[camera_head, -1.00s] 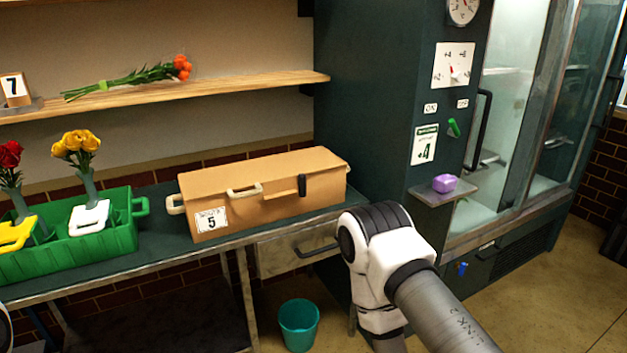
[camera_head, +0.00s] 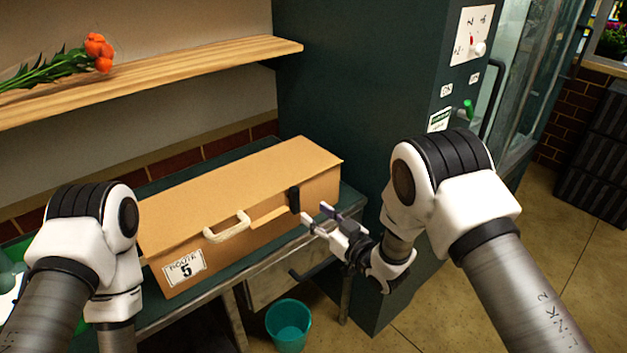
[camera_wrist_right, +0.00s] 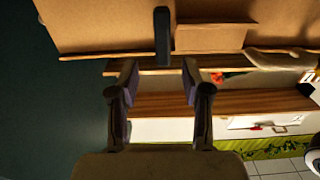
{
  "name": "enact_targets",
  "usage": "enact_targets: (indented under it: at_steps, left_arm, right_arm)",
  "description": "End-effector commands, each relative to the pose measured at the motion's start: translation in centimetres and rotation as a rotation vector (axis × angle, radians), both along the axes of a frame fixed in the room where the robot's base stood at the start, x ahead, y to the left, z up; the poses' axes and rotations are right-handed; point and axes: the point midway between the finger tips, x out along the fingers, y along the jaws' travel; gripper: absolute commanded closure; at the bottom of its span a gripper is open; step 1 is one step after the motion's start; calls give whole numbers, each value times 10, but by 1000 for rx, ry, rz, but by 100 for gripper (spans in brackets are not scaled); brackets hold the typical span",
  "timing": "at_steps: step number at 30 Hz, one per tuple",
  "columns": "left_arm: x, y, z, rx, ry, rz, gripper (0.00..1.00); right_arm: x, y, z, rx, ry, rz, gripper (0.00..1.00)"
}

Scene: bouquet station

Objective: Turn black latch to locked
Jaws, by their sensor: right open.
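The black latch (camera_head: 294,199) is a small upright bar on the front of the tan box (camera_head: 250,184), near its right end. The box is shut and rests on the bench. My right gripper (camera_head: 316,216) is open and empty, in front of and just right of the latch, apart from it. In the right wrist view the latch (camera_wrist_right: 162,36) stands upright beyond the open fingers (camera_wrist_right: 160,78), roughly centred between them. My left arm shows at the left, but its gripper is out of view.
A cream handle (camera_head: 227,227) sits on the box front, left of the latch. A drawer (camera_head: 270,284) is below the bench edge. The dark green cabinet (camera_head: 350,100) stands right of the box. A teal bin (camera_head: 288,325) is on the floor.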

Motion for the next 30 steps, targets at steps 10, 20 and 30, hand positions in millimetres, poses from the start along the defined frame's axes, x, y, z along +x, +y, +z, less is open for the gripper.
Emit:
enact_targets:
  at_steps: [10, 20, 30]
  left_arm:
    - [-1, 0, 14, 0, 2, 0, 60]
    - [0, 0, 18, 0, 1, 0, 60]
    - [0, 0, 17, 0, 1, 0, 60]
  right_arm:
    - [36, 28, 10, -2, -10, 4, 52]
    - [64, 47, 7, -2, -5, 0, 52]
    - [64, 47, 7, -3, -6, 0, 100]
